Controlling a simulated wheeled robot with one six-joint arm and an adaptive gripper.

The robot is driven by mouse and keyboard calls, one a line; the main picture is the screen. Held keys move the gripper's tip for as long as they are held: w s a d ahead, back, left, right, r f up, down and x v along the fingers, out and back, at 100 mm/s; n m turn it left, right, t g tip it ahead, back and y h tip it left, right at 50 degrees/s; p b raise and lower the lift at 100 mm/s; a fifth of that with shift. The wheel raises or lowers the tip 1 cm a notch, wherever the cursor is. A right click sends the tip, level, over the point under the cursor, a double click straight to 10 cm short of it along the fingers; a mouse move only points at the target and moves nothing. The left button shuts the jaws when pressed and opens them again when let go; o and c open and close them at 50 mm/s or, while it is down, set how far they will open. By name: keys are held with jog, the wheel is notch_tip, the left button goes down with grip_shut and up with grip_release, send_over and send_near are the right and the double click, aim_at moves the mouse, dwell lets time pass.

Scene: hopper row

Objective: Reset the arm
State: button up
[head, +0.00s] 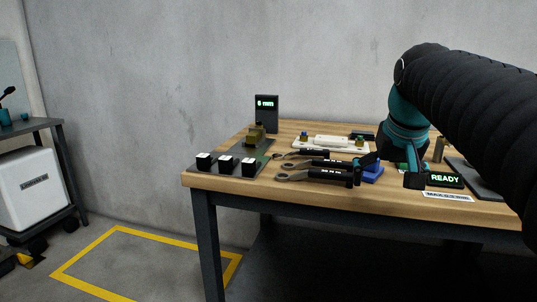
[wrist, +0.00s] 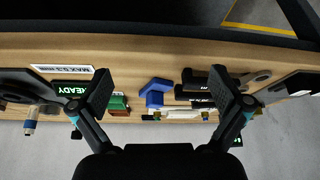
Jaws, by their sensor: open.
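My arm reaches in from the right in the head view and bends down over the wooden workbench (head: 222,183). My gripper (head: 387,177) is above the bench's right half, near the front edge. Its two fingers are spread wide in the wrist view (wrist: 165,97), with nothing held between them. A blue block (head: 373,172) lies below and beyond the fingers; it also shows between them in the wrist view (wrist: 154,92). A green block (wrist: 118,103) is beside the left finger there.
Black-handled wrenches (head: 330,175) lie left of my gripper. Labelled black blocks (head: 226,165) stand at the bench's left front. A "6 mm" display (head: 266,112) stands at the back, a READY display (head: 445,179) at right. Yellow floor lines (head: 90,286) mark clear floor at left.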

jog(key=s+a+f, duration=0.3)
jog(key=s+f, duration=0.5)
jog(key=f, duration=0.1)
jog(key=s+a+f+n, duration=0.1)
jog(key=s+a+f, duration=0.2)
jog(key=s+f, duration=0.6)
jog(key=shift+s+a+f+n+t+y, duration=0.2)
jog(key=shift+f+n+t+y, duration=0.1)
jog(key=shift+f, duration=0.35)
